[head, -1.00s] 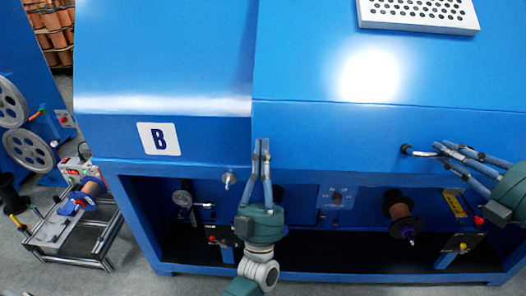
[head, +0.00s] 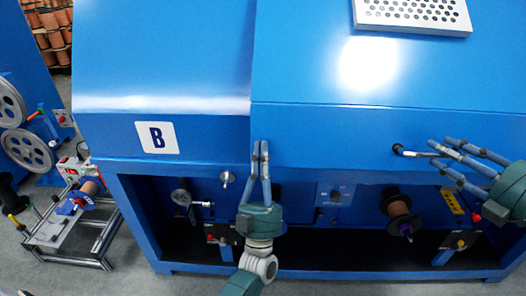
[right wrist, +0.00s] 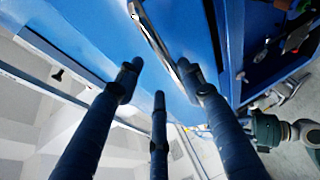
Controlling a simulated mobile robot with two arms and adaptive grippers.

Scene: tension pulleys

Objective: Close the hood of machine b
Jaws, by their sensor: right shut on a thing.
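My left gripper (head: 260,146) is shut and empty, pointing up in front of the hood's left edge.
The lower bay holds a copper spool (head: 397,208), a gauge (head: 181,197) and small switches. A wheeled metal frame with a spool (head: 88,187) stands at the left, near grey pulleys (head: 27,150). A perforated white panel (head: 412,15) lies on top.

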